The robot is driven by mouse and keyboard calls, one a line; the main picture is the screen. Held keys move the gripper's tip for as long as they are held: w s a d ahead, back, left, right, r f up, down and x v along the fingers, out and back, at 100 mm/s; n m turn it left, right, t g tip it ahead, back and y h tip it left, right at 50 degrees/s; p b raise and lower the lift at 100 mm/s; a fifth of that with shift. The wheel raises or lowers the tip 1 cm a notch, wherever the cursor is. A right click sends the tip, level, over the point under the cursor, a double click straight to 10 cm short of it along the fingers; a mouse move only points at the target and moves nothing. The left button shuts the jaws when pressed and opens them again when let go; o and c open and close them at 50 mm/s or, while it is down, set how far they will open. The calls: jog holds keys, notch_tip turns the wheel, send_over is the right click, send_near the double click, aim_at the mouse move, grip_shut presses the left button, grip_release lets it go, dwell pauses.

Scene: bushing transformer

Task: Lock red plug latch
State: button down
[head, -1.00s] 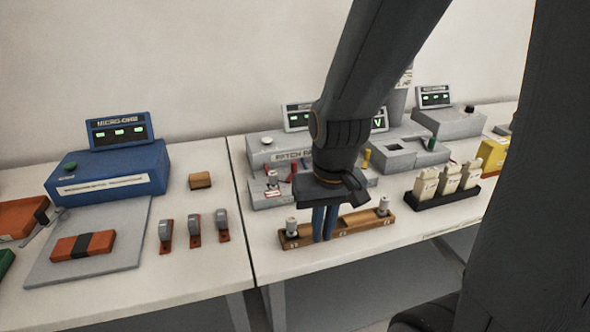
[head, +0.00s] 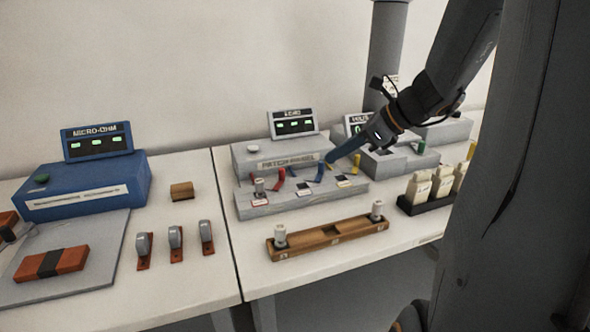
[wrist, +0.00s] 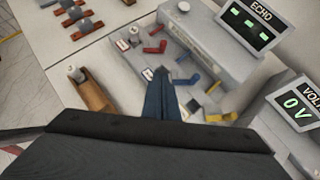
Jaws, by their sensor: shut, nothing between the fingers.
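The patch panel (head: 262,206) is a grey stepped block on the right table. At its left end a grey plug (head: 259,187) stands upright in a socket with a red marking. The red latch (head: 281,177) is a small slanted lever just right of the plug; it also shows in the wrist view (wrist: 155,48). A blue latch (head: 320,172) and a yellow latch (head: 356,163) stand further right. My gripper (head: 331,158) is shut and empty, its blue fingers pointing down-left near the blue latch, right of the red latch. Whether it touches anything is unclear.
A wooden tray (head: 350,231) with a white-topped peg at each end lies in front of the panel. The ECHO display (head: 293,123) stands behind it. A black rack (head: 425,205) of white bottles is at right.

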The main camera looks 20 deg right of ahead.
jog(key=shift+w, duration=0.15)
jog(key=x, duration=0.9)
jog(key=shift+w+a+f+p, duration=0.15)
jog(key=shift+a+f+p, duration=0.05)
jog(key=shift+p, duration=0.1)
jog(key=shift+w+a+p, duration=0.55)
jog(key=shift+w+a, duration=0.75)
jog(key=shift+w, duration=0.25)
jog(key=shift+d, duration=0.1)
